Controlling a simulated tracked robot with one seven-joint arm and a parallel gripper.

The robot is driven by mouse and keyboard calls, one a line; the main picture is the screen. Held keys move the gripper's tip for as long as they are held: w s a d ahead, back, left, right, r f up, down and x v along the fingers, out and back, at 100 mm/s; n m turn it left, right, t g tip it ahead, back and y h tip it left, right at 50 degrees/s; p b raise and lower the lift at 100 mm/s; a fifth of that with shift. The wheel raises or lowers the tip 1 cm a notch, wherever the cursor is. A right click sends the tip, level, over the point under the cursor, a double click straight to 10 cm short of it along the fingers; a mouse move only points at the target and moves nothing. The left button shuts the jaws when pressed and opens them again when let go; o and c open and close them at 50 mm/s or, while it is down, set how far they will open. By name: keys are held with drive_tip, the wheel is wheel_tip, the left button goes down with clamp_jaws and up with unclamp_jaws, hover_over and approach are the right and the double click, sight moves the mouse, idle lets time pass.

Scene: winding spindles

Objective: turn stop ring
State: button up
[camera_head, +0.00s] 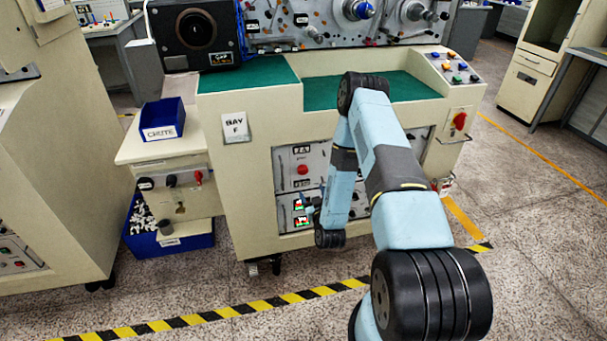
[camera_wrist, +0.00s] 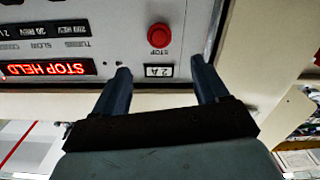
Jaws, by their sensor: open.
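A round red stop button (camera_wrist: 159,35) stands out from a grey panel in the wrist view, which shows the panel upside down. No separate ring can be made out around it. A small "2 A" label (camera_wrist: 159,71) lies beside it. My gripper (camera_wrist: 160,66) is open and empty. Its two dark fingers are apart, one on each side of the label in the picture, with the button beyond their tips. A lit red "STOP HELD" display (camera_wrist: 48,68) is at the left. In the head view my gripper (camera_head: 311,204) is at the machine's lower front panel, partly hidden by my arm.
The cream machine (camera_head: 249,178) has a green top. A blue "CHUTE" bin (camera_head: 162,119) stands on the side shelf at left, above a blue floor bin (camera_head: 176,244). A red knob (camera_head: 459,121) is at right. Open floor lies in front, crossed by a yellow-black strip (camera_head: 190,322).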

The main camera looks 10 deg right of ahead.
sight(304, 172)
drive_tip(key=w, duration=1.3)
drive_tip(key=shift+w+f, duration=0.2)
drive_tip(key=shift+c, duration=0.5)
drive_tip(key=c, duration=1)
drive_tip(key=shift+o, duration=0.2)
